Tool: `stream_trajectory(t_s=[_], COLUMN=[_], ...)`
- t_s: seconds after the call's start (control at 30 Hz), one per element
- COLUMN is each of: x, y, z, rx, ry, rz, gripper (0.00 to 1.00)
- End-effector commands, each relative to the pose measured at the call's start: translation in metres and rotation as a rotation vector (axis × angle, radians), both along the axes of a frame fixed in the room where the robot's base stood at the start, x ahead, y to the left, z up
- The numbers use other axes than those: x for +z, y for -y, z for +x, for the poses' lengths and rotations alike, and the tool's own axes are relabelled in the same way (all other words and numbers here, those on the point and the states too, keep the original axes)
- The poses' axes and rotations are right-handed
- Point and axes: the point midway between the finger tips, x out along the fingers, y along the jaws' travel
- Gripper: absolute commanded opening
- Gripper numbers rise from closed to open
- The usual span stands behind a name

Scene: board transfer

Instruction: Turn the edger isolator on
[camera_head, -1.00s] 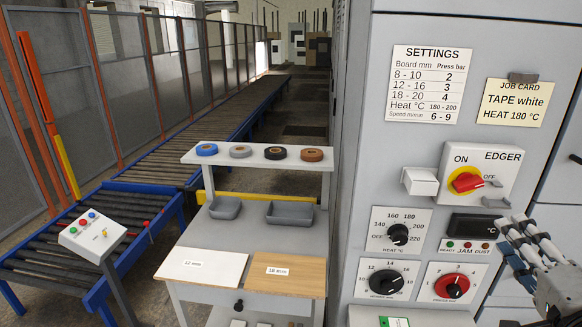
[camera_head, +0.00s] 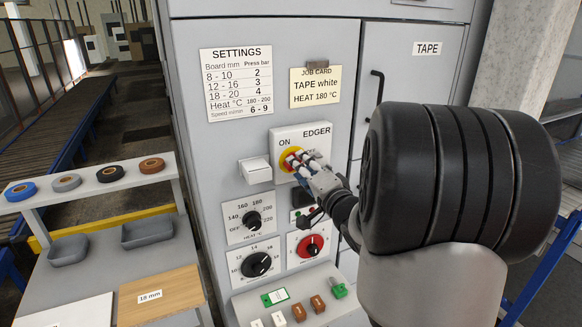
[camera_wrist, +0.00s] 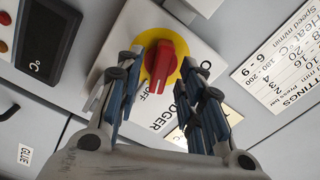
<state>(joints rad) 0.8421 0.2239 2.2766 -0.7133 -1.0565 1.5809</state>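The edger isolator is a red knob (camera_wrist: 164,62) on a yellow disc, on a white plate marked ON, OFF and EDGER. In the wrist view its handle points towards OFF. My gripper (camera_head: 301,166) is at the front of the plate. In the wrist view my gripper (camera_wrist: 162,72) is open, with fingers on either side of the knob and gaps between. I cannot tell whether any fingertip touches the plate.
A white box (camera_head: 255,170) sticks out left of the isolator. A black door handle (camera_head: 377,92) is to the right. A bench with tape rolls (camera_head: 110,174) stands at left.

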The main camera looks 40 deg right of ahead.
Motion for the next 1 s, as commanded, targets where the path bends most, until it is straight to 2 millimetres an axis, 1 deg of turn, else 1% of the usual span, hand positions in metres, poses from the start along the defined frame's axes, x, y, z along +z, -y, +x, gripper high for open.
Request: stream_trajectory(t_s=[0.03,0.2,0.5,1.0], x=[0.000,0.000,0.000,0.001], y=[0.001,0.004,0.004,0.004], z=[0.007,0.017,0.019,0.019], rx=[0.002,0.001,0.000,0.000], ry=[0.001,0.000,0.000,0.000], rz=[0.000,0.000,0.000,0.000], gripper=[0.35,0.35,0.35,0.02])
